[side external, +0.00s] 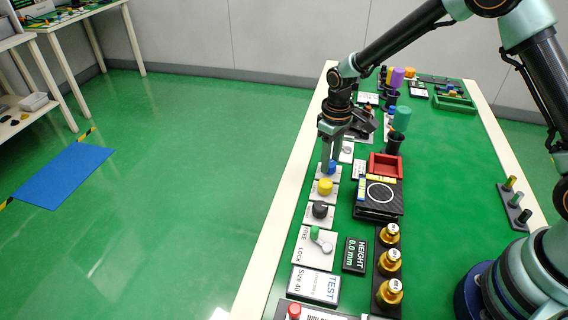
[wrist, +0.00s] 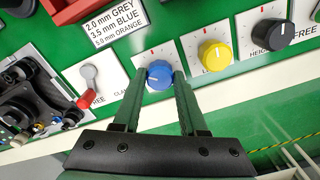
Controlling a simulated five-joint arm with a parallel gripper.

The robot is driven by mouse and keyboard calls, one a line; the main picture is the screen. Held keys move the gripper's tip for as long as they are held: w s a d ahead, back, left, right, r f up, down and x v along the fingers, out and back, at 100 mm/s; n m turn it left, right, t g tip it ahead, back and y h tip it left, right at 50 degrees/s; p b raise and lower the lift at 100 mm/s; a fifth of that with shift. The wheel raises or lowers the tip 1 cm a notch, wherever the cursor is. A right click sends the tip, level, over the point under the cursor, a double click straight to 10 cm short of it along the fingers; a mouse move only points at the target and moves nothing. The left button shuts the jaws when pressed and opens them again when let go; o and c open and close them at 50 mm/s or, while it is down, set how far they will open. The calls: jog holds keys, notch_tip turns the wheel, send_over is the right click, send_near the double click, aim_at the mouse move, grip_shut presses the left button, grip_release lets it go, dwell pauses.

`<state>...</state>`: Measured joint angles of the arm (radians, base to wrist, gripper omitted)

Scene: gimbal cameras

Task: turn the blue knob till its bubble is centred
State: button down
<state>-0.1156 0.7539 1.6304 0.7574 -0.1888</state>
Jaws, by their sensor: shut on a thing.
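The blue knob (wrist: 159,76) sits on a white plate with a red mark, and it also shows in the side view (side external: 332,168). My gripper (wrist: 160,82) is shut on the blue knob, one finger on each side; it also shows in the side view (side external: 328,160), pointing down. A black levelling plate (side external: 376,212) with a white ring stands beside the knob row. A yellow vial (side external: 380,178) lies along its far edge and a blue vial (side external: 361,189) along its left edge. The bubbles are too small to make out.
A yellow knob (wrist: 214,53) and a black knob (wrist: 272,34) stand in line beside the blue one. A red tray (side external: 385,165) lies behind the plate. Brass weights (side external: 389,262) stand in front. The green mat on the right is mostly clear.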

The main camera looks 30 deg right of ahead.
jog(key=shift+r+n, duration=0.1)
jog(key=shift+n, duration=0.6)
jog(key=shift+c, duration=2.2)
grip_release()
notch_tip(320, 180, up, 12)
